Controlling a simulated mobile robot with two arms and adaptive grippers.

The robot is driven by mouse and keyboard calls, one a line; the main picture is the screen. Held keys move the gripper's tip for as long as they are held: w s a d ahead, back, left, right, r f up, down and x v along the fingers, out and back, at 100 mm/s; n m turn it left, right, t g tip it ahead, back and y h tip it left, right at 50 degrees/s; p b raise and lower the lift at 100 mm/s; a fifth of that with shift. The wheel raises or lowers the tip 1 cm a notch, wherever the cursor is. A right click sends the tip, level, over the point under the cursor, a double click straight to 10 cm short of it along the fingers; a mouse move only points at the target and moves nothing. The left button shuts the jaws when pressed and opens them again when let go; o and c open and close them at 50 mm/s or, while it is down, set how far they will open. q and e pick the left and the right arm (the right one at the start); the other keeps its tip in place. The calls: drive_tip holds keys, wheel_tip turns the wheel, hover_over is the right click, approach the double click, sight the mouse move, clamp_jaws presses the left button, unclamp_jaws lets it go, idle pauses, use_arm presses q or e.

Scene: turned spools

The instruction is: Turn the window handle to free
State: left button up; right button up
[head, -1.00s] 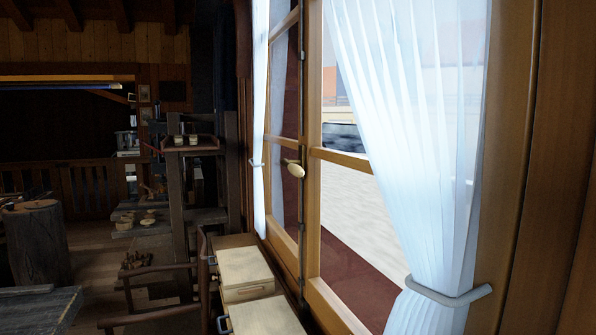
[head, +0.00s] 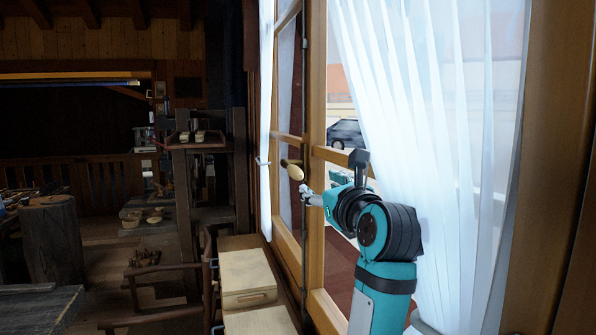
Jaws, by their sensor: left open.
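The window handle (head: 294,171) is a pale brass oval grip on the dark metal rod where the two wooden window sashes meet. Its grip slants down and to the right from its mount. My left gripper (head: 305,191) is just below and to the right of the handle, at the end of a teal and black arm that rises from the bottom of the view. Its fingers are small and pale here, and it is open. It looks close to the handle; I cannot tell whether it touches. My right gripper is not in view.
A white curtain (head: 440,130) hangs right of my arm, and a narrower one (head: 265,120) hangs left of the handle. Pale wooden boxes (head: 247,277) stand below the window. A dark wooden shelf (head: 200,145) stands further left.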

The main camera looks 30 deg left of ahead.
sight(295, 168)
use_arm(q)
drive_tip(key=p+x, duration=0.6)
drive_tip(key=x, duration=1)
drive_tip(key=shift+s+a+r, duration=0.1)
drive_tip(key=shift+s+r, duration=0.05)
drive_tip(key=shift+s, duration=0.05)
drive_tip(key=shift+w+a, duration=0.45)
drive_tip(key=shift+a, duration=0.05)
drive_tip(key=shift+c, duration=0.4)
clamp_jaws()
